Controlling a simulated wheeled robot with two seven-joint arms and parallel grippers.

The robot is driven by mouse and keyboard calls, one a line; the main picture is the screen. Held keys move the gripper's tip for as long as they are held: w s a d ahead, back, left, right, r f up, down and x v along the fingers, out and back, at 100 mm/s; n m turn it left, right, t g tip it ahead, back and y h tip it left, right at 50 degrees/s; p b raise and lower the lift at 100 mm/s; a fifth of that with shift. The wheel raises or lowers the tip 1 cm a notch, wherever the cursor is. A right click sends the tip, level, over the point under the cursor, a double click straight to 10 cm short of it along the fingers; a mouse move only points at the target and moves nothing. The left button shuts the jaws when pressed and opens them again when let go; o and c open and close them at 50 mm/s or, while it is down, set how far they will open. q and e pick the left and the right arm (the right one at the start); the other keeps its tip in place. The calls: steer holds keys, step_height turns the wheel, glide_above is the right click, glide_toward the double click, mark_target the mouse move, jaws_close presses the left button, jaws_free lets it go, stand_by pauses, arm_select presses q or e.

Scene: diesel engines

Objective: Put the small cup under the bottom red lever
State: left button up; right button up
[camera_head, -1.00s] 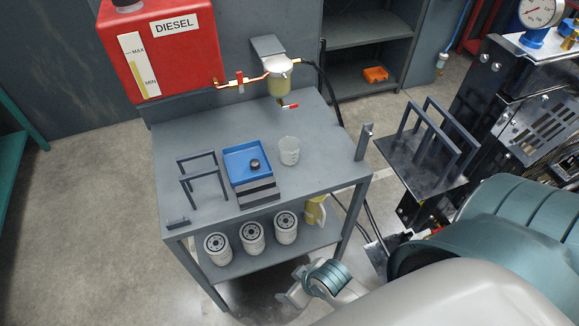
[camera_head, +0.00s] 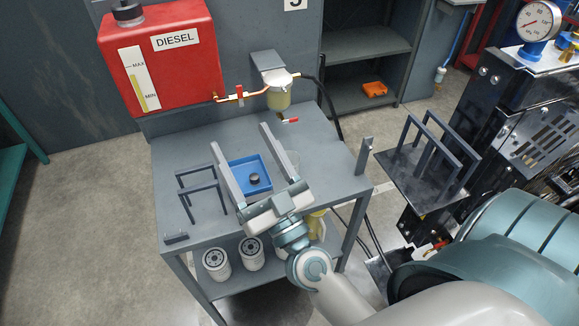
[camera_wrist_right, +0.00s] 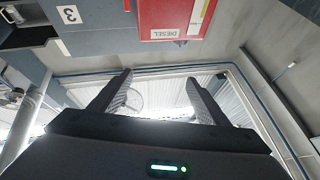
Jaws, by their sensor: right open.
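The small cup (camera_head: 293,157), clear and whitish, stands on the grey workbench (camera_head: 335,170); my right gripper's finger partly hides it. The bottom red lever (camera_head: 290,120) sits under the fuel filter bowl (camera_head: 279,98), behind the cup. My right gripper (camera_head: 239,136) is open, its two fingers spread over the bench, with the blue tray (camera_head: 250,174) between them in the picture. The cup shows just right of the right-hand finger. In the right wrist view the fingers (camera_wrist_right: 158,80) are apart with nothing between them. My left gripper is not in view.
A red diesel tank (camera_head: 165,60) with an upper red lever (camera_head: 239,92) on its pipe stands behind the bench. A grey frame stand (camera_head: 197,185) is left of the tray. A metal post (camera_head: 364,155) rises at the bench's right edge. White filters (camera_head: 216,264) stand on the lower shelf.

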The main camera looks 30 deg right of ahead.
steer(key=w+d+f+m+g+h, duration=0.2)
steer(key=d+f+m+g+h, duration=0.45)
steer(key=d+h, duration=0.25)
step_height(320, 180, down, 12)
steer(key=g+y, duration=0.1)
steer(key=g, duration=0.5)
steer(key=shift+s+y, duration=0.4)
steer(key=shift+n, duration=0.25)
steer(key=p+x, duration=0.1)
steer(key=x, duration=1.1)
steer(key=shift+d+f+p, duration=0.15)
steer(key=shift+d+p, duration=0.1)
steer(key=shift+p, duration=0.05)
